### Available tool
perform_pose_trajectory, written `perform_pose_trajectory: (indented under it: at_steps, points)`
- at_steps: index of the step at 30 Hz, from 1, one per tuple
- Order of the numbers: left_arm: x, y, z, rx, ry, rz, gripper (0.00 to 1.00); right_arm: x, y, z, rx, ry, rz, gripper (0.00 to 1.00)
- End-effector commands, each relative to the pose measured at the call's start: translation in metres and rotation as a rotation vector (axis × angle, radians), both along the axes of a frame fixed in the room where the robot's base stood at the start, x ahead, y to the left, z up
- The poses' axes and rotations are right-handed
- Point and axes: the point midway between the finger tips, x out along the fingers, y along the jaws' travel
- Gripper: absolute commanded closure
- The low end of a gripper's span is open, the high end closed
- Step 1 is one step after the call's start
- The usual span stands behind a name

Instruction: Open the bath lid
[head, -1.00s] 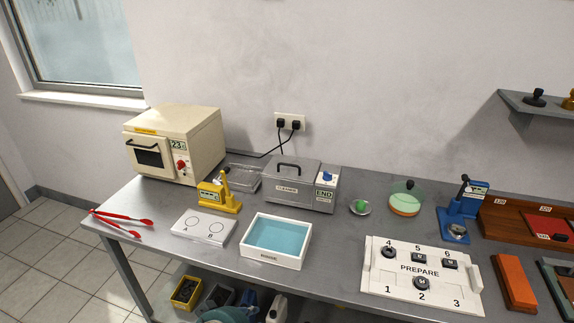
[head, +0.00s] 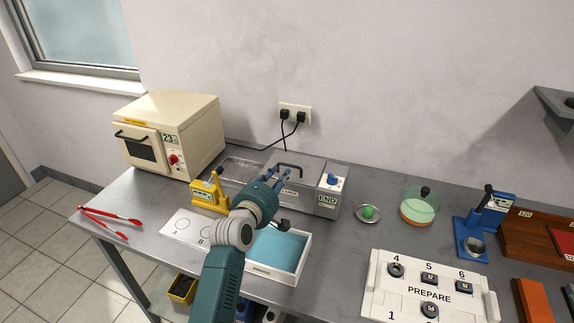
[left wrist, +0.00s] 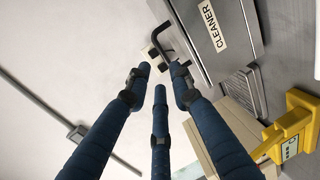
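The bath is a grey metal box (head: 318,204) labelled CLEANER, with a white END panel at its right. Its grey lid (head: 313,175) is down, with a black bar handle (head: 291,166) on top. The handle also shows in the left wrist view (left wrist: 166,30), just beyond the fingertips. My left gripper (head: 276,178) is in front of the lid, near the handle. In the left wrist view its blue fingers (left wrist: 160,76) are spread, with nothing between them. Contact with the handle cannot be made out. My right gripper is out of view.
A wire basket tray (head: 240,169) and yellow press (head: 210,192) stand left of the bath. A blue-filled tray (head: 282,250) lies in front, partly behind my arm. A cream oven (head: 170,135) stands back left. A small dish (head: 368,215) is at the right.

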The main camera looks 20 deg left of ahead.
Motion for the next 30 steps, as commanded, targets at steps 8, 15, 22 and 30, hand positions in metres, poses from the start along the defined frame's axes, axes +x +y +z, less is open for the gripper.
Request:
perform_pose_trajectory:
  at_steps: [8,15,22,30]
  points:
    - [0.047,-0.002,-0.008,0.003,0.002,-0.002,0.78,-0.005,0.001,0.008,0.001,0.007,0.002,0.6]
    - [0.062,-0.002,-0.012,0.003,0.001,-0.001,0.78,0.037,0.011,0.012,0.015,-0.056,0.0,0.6]
    - [0.063,-0.002,-0.012,0.003,0.001,-0.001,0.78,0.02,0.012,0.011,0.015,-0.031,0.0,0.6]
    - [0.063,-0.002,-0.013,0.003,0.002,-0.001,1.0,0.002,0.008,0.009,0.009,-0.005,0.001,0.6]
